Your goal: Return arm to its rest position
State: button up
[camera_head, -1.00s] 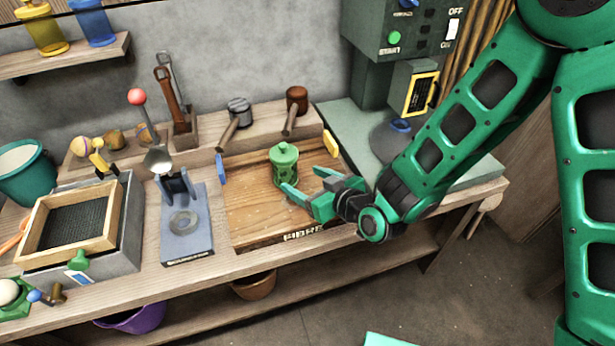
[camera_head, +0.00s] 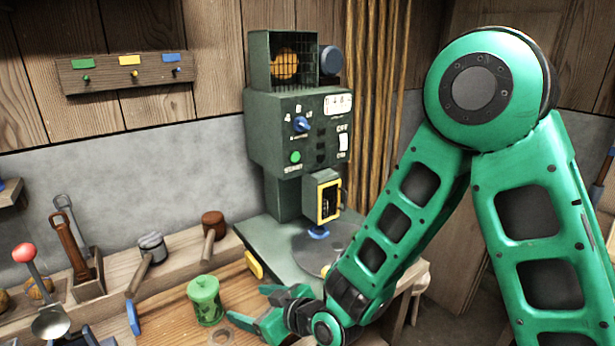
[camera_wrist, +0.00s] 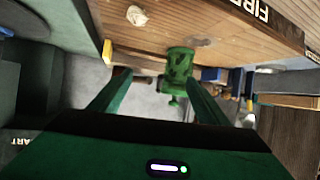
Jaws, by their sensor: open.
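My gripper (camera_head: 252,306) is open and empty above the wooden board at the bench's front right, with my green arm reaching down to it from the right. A green lidded mould (camera_head: 206,302) stands upright on the board, just left of the fingertips and apart from them. In the wrist view the gripper's two fingers (camera_wrist: 156,104) are spread wide, and the green mould (camera_wrist: 178,68) shows beyond them, near the right finger. Nothing is between the fingers.
A dark green machine (camera_head: 300,130) with dials and a caged top stands behind my gripper. Open air lies above the bench.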

jog(key=w+d+r+m+h, duration=0.1)
jog(key=w+d+r+h, duration=0.15)
jog(key=d, duration=0.35)
jog(key=w+d+r+m+h, duration=0.1)
jog(key=w+d, duration=0.2)
jog(key=d, duration=0.2)
jog(key=s+d+r+m+h, duration=0.1)
jog(key=d+r+m+h, duration=0.15)
jog(key=d, duration=0.55)
jog(key=s+d+r+m+g+h, duration=0.1)
jog(key=d+r, duration=0.2)
jog(key=d, duration=0.5)
jog(key=s+d+r+m+h, duration=0.2)
jog(key=d, duration=0.6)
jog(key=s+d+r+m+g+h, duration=0.1)
jog(key=s+d+m+g, duration=0.5)
jog(key=s+d, duration=1.4)
jog(key=s+m, duration=0.4)
jog(key=shift+d+r, duration=0.15)
jog(key=shift+r, duration=0.1)
jog(key=shift+s, duration=0.1)
